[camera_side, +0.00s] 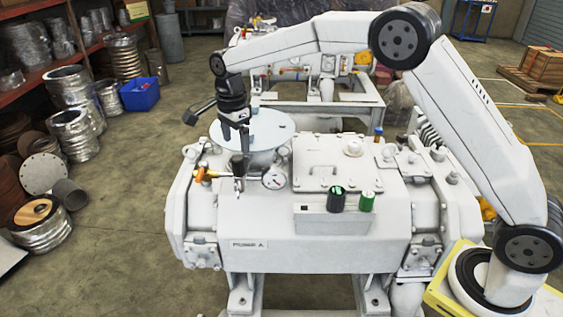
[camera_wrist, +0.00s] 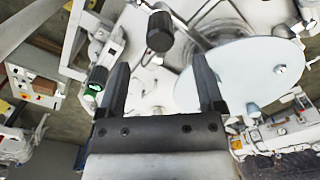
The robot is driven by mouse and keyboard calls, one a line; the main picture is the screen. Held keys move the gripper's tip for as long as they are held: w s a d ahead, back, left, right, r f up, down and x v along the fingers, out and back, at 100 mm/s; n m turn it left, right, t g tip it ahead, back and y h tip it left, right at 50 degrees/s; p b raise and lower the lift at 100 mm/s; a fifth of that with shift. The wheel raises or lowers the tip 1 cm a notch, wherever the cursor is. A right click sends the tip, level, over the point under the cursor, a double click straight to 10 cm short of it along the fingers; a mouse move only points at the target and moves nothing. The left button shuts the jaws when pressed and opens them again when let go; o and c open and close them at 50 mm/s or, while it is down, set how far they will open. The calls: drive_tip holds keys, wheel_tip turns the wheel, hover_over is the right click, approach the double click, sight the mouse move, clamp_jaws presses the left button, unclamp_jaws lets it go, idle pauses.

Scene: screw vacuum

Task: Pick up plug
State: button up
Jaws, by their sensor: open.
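I cannot tell for sure which part is the plug. A dark cylinder with a rounded end (camera_wrist: 160,32) shows in the wrist view just beyond my fingertips, apart from them. A black upright part (camera_side: 238,166) stands above the small valve fitting in the side view, and may be the same piece. My gripper (camera_side: 235,139) points down over the left part of the pump. In the wrist view my gripper (camera_wrist: 160,64) is open, its two fingers apart and empty.
Shelves and metal ducts (camera_side: 72,135) stand at the left, with open floor between.

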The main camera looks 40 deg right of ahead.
sight(237, 157)
drive_tip(key=shift+f, duration=3.95)
clamp_jaws()
